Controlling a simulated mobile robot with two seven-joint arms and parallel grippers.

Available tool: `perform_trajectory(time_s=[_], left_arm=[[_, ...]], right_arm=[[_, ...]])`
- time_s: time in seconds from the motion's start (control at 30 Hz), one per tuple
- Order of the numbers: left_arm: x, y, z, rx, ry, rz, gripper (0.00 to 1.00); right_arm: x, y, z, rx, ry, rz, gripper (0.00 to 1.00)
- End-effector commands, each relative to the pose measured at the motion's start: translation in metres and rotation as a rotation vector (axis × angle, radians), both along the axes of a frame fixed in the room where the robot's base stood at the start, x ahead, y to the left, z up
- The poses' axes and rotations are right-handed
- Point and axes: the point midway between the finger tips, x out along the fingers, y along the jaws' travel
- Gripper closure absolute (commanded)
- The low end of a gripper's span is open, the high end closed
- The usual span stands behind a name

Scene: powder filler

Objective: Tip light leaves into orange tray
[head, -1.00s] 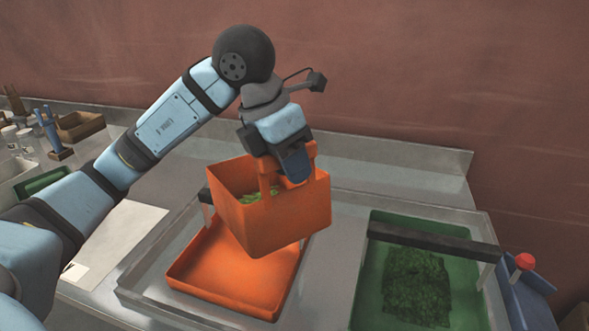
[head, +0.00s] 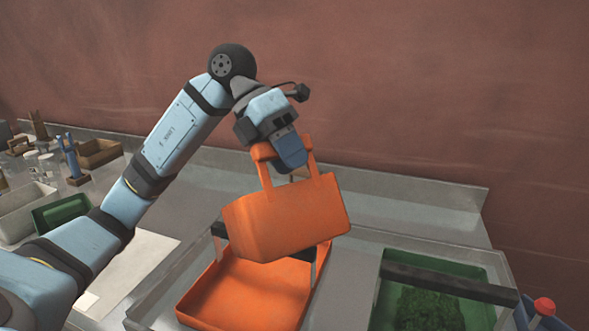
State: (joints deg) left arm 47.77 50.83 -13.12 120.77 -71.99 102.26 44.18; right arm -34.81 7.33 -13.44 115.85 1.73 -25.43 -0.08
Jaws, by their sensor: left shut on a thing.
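My left gripper (head: 288,160) is shut on the handle of an orange bucket (head: 290,217). The bucket is tilted, with its outer wall towards me, and hangs above the orange tray (head: 245,300). Its inside is hidden, so I cannot see whether it holds leaves. The visible floor of the orange tray looks bare; its back part is hidden behind the bucket. Dark green leaves (head: 428,308) lie in a green tray (head: 385,315) at the right. My right gripper is not in view.
A dark bar (head: 450,283) spans the green tray. A red knob (head: 544,306) stands at the lower right. A metal rim (head: 150,312) surrounds the trays. Bins, jars and a small green tray (head: 60,212) stand at the left. A wall closes off the back.

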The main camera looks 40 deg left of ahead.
Motion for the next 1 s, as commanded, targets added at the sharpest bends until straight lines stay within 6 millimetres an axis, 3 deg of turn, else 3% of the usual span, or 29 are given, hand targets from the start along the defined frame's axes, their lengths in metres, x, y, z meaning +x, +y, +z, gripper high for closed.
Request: perform_trajectory(time_s=[0.67,1.0], left_arm=[[0.021,0.048,0.016,-0.298,0.129,0.000,1.00],[0.032,0.072,0.009,-0.423,0.186,0.001,1.00]], right_arm=[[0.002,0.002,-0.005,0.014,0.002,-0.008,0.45],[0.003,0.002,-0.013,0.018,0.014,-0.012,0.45]])
